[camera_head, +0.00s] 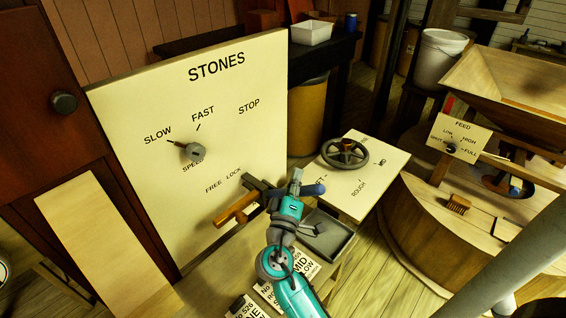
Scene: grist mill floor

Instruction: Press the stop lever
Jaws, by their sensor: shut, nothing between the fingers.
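The cream STONES panel (130,120) stands at left centre, with the word STOP (249,107) printed at its upper right. I cannot tell for sure which part is the stop lever. Low on the panel, under FREE LOCK, a dark bar (254,183) and an orange-brown handle (236,208) stick out. A dark blue bar-shaped piece (313,190) shows right beside my gripper, partly hidden by it. My gripper (297,174) is shut and empty, just right of the panel's lower right edge. Whether it touches the bar or the blue piece cannot be told.
A grey speed knob (193,151) is on the panel. Right of my gripper are a grey handwheel (345,153) on a cream board and a grey tray (328,238). Label cards (302,264) lie by my arm. A round wooden millstone casing (440,225) and FEED plate (460,137) stand at right.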

